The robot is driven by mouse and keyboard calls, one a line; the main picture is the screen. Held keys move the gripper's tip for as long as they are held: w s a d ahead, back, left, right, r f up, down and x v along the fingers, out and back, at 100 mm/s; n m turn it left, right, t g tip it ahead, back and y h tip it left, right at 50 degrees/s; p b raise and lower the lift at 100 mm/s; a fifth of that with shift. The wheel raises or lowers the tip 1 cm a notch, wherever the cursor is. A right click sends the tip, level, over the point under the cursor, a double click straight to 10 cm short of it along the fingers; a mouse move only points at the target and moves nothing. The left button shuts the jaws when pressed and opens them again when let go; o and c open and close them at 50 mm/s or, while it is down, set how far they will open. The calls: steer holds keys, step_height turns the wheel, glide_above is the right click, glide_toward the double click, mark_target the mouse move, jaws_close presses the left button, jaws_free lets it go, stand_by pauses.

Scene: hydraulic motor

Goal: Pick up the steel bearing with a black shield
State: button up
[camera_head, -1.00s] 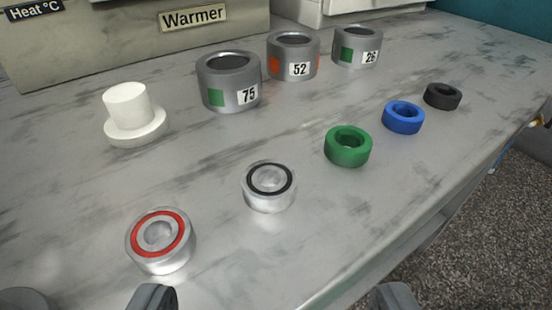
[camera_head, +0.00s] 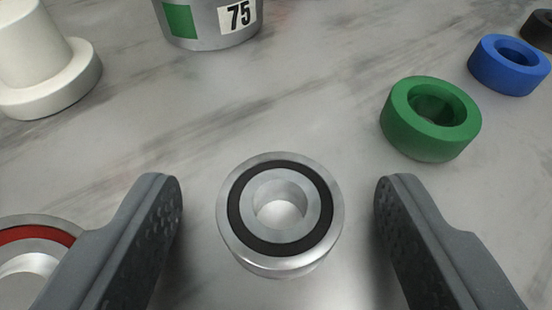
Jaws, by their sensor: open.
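The steel bearing with a black shield (camera_head: 280,262) sits on the grey table, its ringed face turned up. My gripper (camera_head: 279,195) is open, with one dark finger to the left of the bearing and one to the right. There is a visible gap between the bearing and each finger, and nothing is held. How far the fingertips are above the table is hard to tell.
A steel bearing with a red shield (camera_head: 35,255) is partly behind my left finger. A green ring (camera_head: 430,125) lies to the right, a blue ring (camera_head: 509,66) beyond it, a black ring (camera_head: 540,30) at the edge. A white flanged part (camera_head: 45,75) and a cylinder marked 75 (camera_head: 208,22) stand behind.

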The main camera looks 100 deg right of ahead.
steer(key=c, duration=1.1)
steer(key=shift+r, duration=0.15)
